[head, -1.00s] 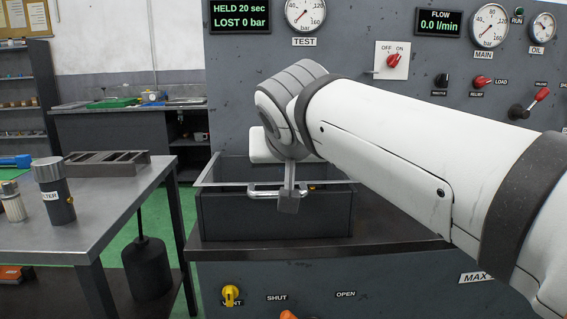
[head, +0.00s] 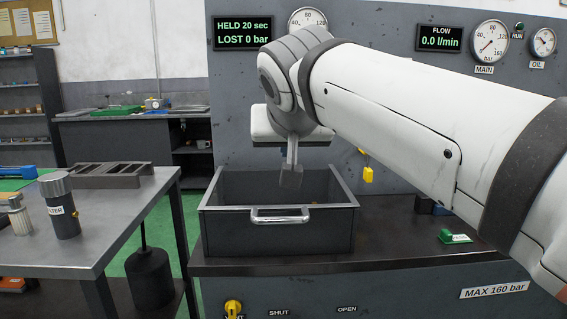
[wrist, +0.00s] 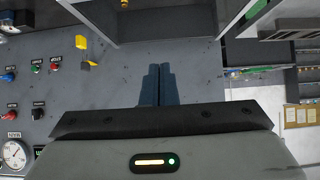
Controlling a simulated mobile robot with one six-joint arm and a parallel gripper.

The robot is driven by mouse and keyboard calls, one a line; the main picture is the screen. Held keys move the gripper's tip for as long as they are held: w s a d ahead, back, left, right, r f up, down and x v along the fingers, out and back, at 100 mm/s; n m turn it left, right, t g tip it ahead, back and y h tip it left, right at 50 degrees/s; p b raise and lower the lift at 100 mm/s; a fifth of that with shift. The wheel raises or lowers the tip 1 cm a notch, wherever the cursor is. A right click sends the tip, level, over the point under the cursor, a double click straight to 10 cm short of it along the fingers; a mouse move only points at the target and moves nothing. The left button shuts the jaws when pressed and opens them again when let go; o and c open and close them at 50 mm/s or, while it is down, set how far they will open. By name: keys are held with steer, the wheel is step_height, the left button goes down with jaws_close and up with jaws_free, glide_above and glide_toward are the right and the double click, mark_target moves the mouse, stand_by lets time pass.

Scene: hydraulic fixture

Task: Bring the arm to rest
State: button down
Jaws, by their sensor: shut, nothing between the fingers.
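My arm reaches in from the right in the head view. My gripper (head: 291,176) points down above the dark box with a framed top (head: 278,236). It looks apart from the box's metal front handle (head: 280,216). In the wrist view the two blue-grey fingers (wrist: 156,86) are side by side and closed, with nothing seen between them. The frame lies along the box rim; I cannot tell whether a clear pane fills it.
The grey panel (head: 240,90) with gauges stands close behind. A yellow piece (head: 367,173) hangs on it beside my arm. A left table (head: 110,230) holds a filter canister (head: 60,205) and a slotted rack (head: 110,176). A green item (head: 453,237) lies on the right bench.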

steer(key=s+d+f+g+p, duration=0.4)
steer(key=s+p, duration=0.4)
steer(key=p, duration=0.4)
steer(key=s+d+f+g+p, duration=0.4)
steer(key=s+p, duration=0.4)
steer(key=p, duration=0.4)
steer(key=d+f, duration=0.1)
steer(key=d, duration=0.1)
steer(key=shift+d, duration=0.4)
steer(key=shift+s+f, duration=0.1)
